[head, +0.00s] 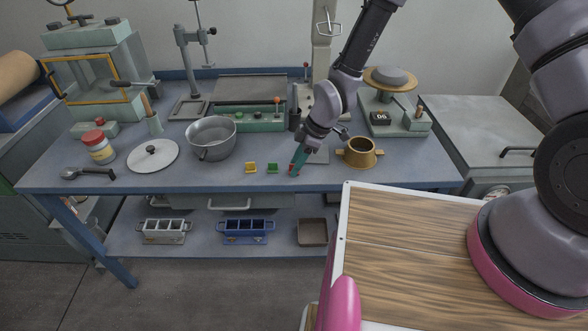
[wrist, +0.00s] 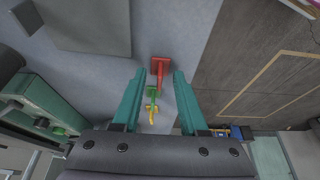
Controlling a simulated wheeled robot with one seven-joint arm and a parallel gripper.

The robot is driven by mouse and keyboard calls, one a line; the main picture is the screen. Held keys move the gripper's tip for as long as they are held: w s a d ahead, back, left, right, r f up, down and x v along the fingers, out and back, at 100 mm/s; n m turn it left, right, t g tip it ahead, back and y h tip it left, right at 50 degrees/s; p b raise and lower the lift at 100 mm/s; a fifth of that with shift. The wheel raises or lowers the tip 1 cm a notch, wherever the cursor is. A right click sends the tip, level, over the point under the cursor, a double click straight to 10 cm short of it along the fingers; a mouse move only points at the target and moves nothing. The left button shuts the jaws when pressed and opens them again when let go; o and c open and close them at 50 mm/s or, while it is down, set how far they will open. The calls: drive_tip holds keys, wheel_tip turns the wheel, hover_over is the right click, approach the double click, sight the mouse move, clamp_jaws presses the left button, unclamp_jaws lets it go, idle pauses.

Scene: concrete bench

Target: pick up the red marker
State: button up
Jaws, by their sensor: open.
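The red marker (wrist: 160,68) shows in the wrist view between the tips of my open gripper (wrist: 160,77), with a gap on each side. In the head view my gripper (head: 297,167) points down at the front of the bench, and only a bit of the red marker (head: 291,168) shows beside the teal fingers, which hide the rest. I cannot tell how far the fingertips are above the bench top.
A green marker (head: 272,168) and a yellow marker (head: 250,167) stand in a row to the left. A brass pot (head: 360,156) stands close on the right, and a steel pot (head: 212,143) farther left. The bench's front edge is close.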

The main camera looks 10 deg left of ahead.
drive_tip(key=shift+f, duration=0.1)
clamp_jaws()
